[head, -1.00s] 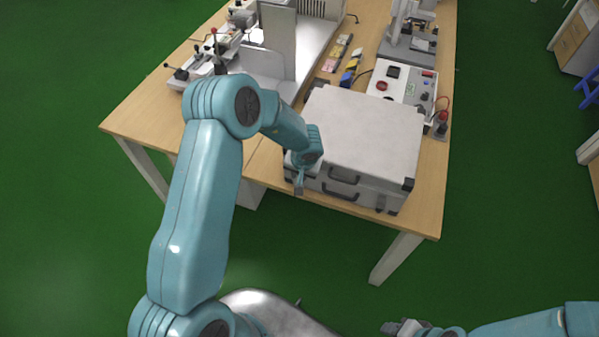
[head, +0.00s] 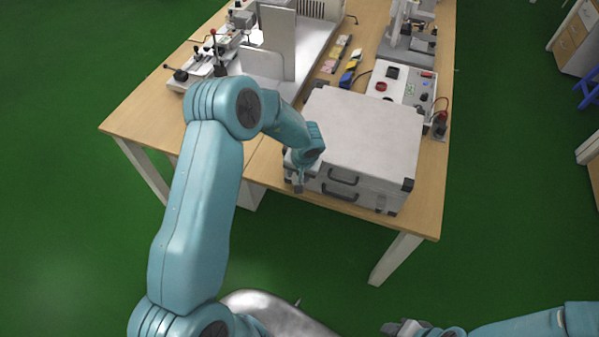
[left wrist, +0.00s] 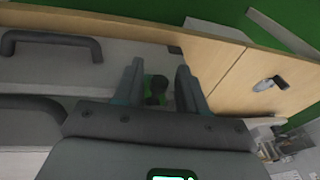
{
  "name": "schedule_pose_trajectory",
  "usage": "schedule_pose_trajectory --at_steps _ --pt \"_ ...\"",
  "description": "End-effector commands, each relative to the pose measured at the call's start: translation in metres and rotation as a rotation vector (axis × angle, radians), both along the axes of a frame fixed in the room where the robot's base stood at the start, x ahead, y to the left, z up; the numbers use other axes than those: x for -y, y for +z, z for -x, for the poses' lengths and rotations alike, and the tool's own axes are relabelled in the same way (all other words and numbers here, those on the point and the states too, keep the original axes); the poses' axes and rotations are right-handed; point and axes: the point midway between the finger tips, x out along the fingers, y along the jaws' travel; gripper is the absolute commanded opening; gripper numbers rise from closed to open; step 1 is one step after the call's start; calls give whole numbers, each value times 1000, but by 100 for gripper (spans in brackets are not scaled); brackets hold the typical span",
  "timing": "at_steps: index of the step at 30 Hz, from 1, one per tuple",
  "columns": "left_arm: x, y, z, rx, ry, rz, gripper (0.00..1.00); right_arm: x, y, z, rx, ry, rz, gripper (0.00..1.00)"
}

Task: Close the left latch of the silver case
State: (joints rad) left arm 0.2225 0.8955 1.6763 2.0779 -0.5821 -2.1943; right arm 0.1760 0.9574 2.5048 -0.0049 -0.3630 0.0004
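The silver case (head: 362,125) lies flat on the wooden table with its lid down. Its front side, with dark handles (head: 341,180), faces me. A latch (head: 381,203) shows at the right of the front. My left gripper (head: 298,186) is at the left end of the front and hides the left latch there. In the left wrist view its two fingers (left wrist: 159,78) are apart, close to the case front (left wrist: 60,70). A small dark part shows between them; I cannot tell whether it is the latch. My right gripper (head: 402,327) is low in the picture, away from the table.
A control box (head: 405,85) with knobs and a red cable stands behind the case. Small coloured boxes (head: 350,70) and a white panelled rig (head: 275,50) stand behind and left. The table's front edge (head: 400,225) is just before the case; the green floor ahead is clear.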

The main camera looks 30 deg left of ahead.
Motion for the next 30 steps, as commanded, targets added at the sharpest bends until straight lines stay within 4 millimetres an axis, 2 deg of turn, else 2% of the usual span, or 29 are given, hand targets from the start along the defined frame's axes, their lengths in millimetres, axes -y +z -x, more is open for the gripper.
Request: schedule_pose_trajectory --at_steps 4,7,15,21,25,30 --pt "2 8 0 1 -1 0 41 0 -1 0 0 0 0 43" --pt "5 25 2 4 0 0 41 0 -2 0 0 0 0 43" --pt "19 96 10 6 0 -1 41 0 -2 0 0 0 0 43" --pt "28 137 16 3 -1 0 41 0 -2 0 0 0 0 43" --pt "31 153 18 2 0 -1 41 0 -2 0 0 0 0 43" --pt "32 159 19 0 0 1 41 0 -2 0 0 0 0 43"
